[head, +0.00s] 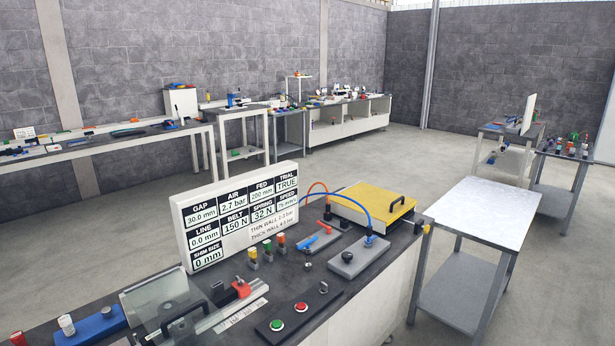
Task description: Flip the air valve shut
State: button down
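On the near dark bench, a grey plate (321,240) carries a blue lever (307,243) and a red lever (324,227). Orange and blue hoses (347,193) arch up behind it. The blue hose comes down to a blue fitting on a second grey block (347,262), which also has a black knob. The air valve is probably one of these levers, but I cannot tell which, nor whether it is open or shut. My gripper is not in view.
A display board (236,216) reading "AIR 2.7 bar" stands behind the levers. A yellow-lidded box (371,203) lies to their right. Red and green buttons (289,315) and a clear guard (160,300) are nearer. A separate white-topped table (482,211) stands right, with open floor around.

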aim_at(329, 228)
jog(key=i+l, duration=0.15)
jog(key=i, duration=0.35)
jog(key=i+l, duration=0.15)
jog(key=i, duration=0.35)
jog(key=i+l, duration=0.15)
jog(key=i, duration=0.35)
jog(key=i+l, duration=0.1)
jog(key=i, duration=0.4)
